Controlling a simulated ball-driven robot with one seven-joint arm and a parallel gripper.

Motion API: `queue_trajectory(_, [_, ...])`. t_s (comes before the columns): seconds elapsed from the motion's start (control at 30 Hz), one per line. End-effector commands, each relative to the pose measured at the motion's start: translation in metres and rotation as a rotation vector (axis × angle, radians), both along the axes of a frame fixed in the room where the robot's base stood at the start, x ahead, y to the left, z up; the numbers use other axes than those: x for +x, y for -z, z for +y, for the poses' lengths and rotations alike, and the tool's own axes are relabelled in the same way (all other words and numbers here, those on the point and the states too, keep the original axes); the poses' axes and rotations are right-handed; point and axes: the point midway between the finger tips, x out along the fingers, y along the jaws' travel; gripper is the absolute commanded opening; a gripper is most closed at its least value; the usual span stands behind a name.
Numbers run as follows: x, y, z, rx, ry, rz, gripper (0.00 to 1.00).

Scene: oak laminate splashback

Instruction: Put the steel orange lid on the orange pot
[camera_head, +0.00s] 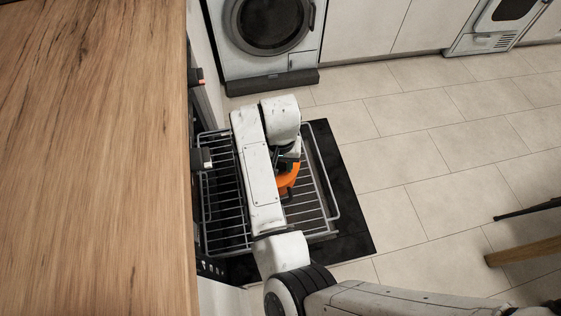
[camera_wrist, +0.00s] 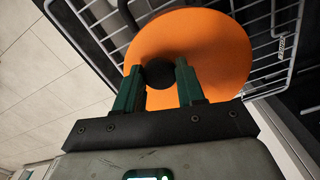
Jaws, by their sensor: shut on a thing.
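The orange lid (camera_wrist: 218,45) is a round orange disc with a black knob (camera_wrist: 159,75) at its middle. My gripper (camera_wrist: 160,68) has its two green fingers on either side of the knob and is shut on it. In the head view part of the orange lid (camera_head: 287,180) shows from behind my arm, over the wire rack. The arm hides most of the gripper there. I cannot make out the orange pot as a separate thing in either view.
The pulled-out wire rack (camera_head: 222,205) lies under my arm, above a black panel (camera_head: 349,205). A wooden countertop (camera_head: 95,150) runs along the left. A washing machine (camera_head: 270,25) stands at the back. The tiled floor (camera_head: 430,150) at right is mostly clear, with a wooden bar (camera_head: 525,250) at the edge.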

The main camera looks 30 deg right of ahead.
Motion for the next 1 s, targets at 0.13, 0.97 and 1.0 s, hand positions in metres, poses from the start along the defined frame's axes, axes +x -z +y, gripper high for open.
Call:
queue_trajectory(0.13, [0.0001,-0.0004,0.0000,-0.001,0.000,-0.001,0.01])
queue_trajectory(0.97, [0.0001,0.0021,-0.0003,-0.001,0.000,-0.001,0.01])
queue_trajectory(1.0, [0.0001,0.0021,-0.0003,-0.001,0.000,-0.001,0.40])
